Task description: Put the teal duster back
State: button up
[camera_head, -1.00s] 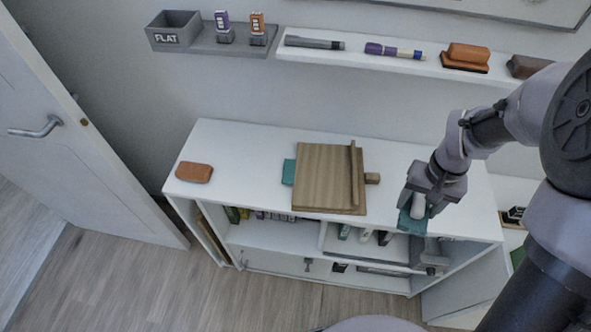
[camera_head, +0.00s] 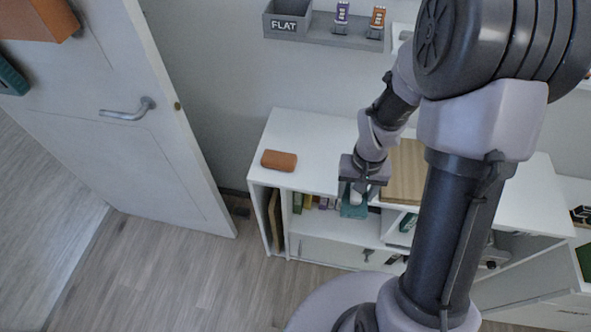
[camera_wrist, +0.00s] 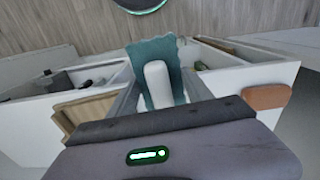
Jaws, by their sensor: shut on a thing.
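My gripper (camera_head: 362,182) is shut on the white handle of the teal duster (camera_head: 353,209). It holds the duster at the front edge of the white shelf desk (camera_head: 310,135), left of the wooden board, with the teal part hanging in front of the shelf opening. In the wrist view the white handle stands between my fingers, and the teal duster (camera_wrist: 148,52) spreads beyond it over the floor. My arm hides much of the desk's right half.
An orange-brown block (camera_head: 279,160) lies on the desk's left. A wooden board (camera_head: 406,168) lies behind my arm. Books stand in the shelf below. A grey tray marked FLAT (camera_head: 288,25) is on the wall. A door (camera_head: 140,100) stands at left, with orange (camera_head: 45,18) and teal things near its top.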

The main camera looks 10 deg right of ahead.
jog(key=shift+s+d+f+m, duration=0.4)
jog(key=shift+s+d+f, duration=0.15)
jog(key=shift+s+d, duration=0.1)
jog(key=b, duration=0.3)
send_over(323, 173)
jog(key=shift+s+d+f, duration=0.15)
jog(key=shift+s+f, duration=0.05)
jog(key=shift+f, duration=0.6)
jog(key=f, duration=0.1)
jog(key=f+b, duration=0.2)
jog(key=shift+w+f, duration=0.25)
jog(key=shift+f, duration=0.1)
jog(key=shift+r, duration=0.2)
jog(key=shift+f, duration=0.15)
jog(key=o, duration=1.3)
